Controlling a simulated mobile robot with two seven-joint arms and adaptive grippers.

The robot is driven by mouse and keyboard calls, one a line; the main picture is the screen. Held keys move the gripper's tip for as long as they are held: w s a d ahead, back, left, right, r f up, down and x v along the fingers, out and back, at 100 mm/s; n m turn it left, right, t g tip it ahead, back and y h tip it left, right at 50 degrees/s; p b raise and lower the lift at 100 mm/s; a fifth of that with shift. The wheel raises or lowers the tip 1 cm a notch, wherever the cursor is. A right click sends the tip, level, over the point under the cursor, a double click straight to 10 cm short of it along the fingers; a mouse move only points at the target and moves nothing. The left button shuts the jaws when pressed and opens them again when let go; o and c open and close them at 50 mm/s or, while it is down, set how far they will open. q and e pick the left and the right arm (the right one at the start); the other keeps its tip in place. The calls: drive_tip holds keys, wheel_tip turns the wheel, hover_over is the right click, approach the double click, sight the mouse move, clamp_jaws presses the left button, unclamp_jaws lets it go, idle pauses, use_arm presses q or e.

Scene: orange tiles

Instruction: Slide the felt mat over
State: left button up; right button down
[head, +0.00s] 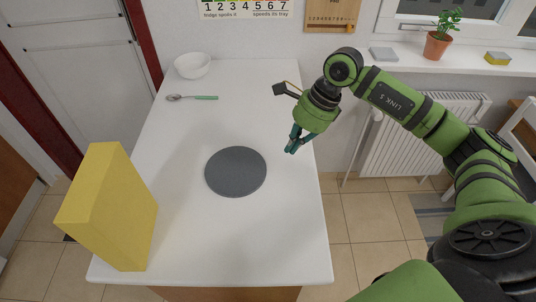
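The felt mat (236,172) is a round, dark grey disc lying flat near the middle of the white table. My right gripper (292,149) hangs over the table's right side, to the right of the mat and a little farther back, apart from it. Its dark green fingers point down and look close together; I cannot tell whether they are fully shut. I see nothing held between them. My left gripper is not in view.
A tall yellow box (110,210) stands at the table's front left. A white bowl (193,65) and a spoon with a green handle (193,98) are at the back left. The white table (240,255) is clear in front of the mat. A radiator (410,140) is beyond its right edge.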

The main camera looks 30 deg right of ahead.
sight(272, 174)
drive_tip(key=shift+n+h, duration=0.3)
drive_tip(key=shift+h, duration=0.5)
wheel_tip(272, 174, down, 9)
drive_tip(key=p, duration=0.3)
drive_tip(key=shift+w+d+f+p, duration=0.1)
drive_tip(key=shift+w+f+p, duration=0.1)
drive_tip(key=shift+p, duration=0.2)
drive_tip(key=a+p, duration=0.1)
drive_tip(key=w+a+p, duration=0.1)
drive_tip(key=shift+w+a, duration=0.2)
drive_tip(key=shift+a, duration=0.2)
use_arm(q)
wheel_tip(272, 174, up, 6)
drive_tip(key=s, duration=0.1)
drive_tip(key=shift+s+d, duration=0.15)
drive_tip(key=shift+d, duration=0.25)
use_arm(e)
drive_tip(key=shift+w+a+f, duration=0.2)
drive_tip(key=shift+w+a, duration=0.05)
drive_tip(key=shift+a, duration=0.1)
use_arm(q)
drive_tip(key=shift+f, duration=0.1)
